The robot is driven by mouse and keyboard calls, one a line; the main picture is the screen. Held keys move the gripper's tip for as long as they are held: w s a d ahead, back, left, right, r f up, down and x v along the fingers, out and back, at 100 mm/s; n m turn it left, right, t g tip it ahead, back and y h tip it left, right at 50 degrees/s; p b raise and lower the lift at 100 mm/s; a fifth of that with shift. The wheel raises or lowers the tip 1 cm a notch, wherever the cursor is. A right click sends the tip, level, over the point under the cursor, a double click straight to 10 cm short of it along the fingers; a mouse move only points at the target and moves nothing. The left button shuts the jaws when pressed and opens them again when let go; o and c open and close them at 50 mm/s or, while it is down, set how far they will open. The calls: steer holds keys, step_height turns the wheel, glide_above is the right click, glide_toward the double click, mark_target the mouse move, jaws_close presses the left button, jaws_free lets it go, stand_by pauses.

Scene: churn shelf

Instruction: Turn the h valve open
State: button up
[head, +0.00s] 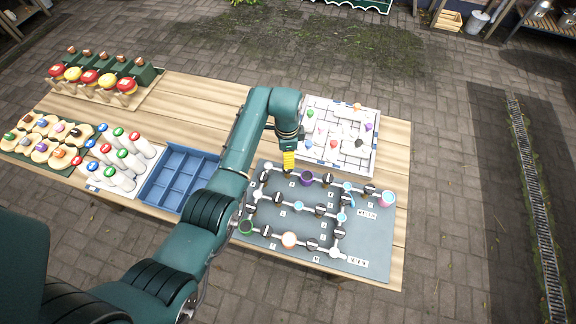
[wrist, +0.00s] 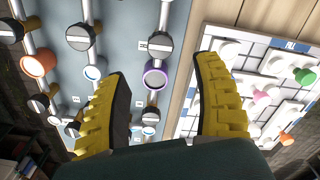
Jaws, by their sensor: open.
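The valve board (head: 372,240) lies flat on the table, with white pipes and several round black valves with pale bars. A small sideways label (wrist: 142,46), which looks like an H, sits beside one valve (wrist: 157,42) in the wrist view. The pale bar of that valve seems to lie across its pipe. My gripper (head: 289,166) points down over the board's back edge. In the wrist view my gripper (wrist: 161,70) has its yellow fingers wide apart. The valve shows between and just beyond the fingertips, and no finger visibly touches it. The head view mostly hides it.
A purple-rimmed cup (wrist: 155,75) stands right beside this valve on the same pipe. The white tiled tray (head: 366,166) with coloured pegs borders the board behind. A blue compartment tray (head: 163,187) lies to the left.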

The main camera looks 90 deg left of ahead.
step_height(320, 180, down, 9)
steer(key=shift+f+b, duration=0.1)
steer(key=shift+b, duration=0.35)
jaws_close()
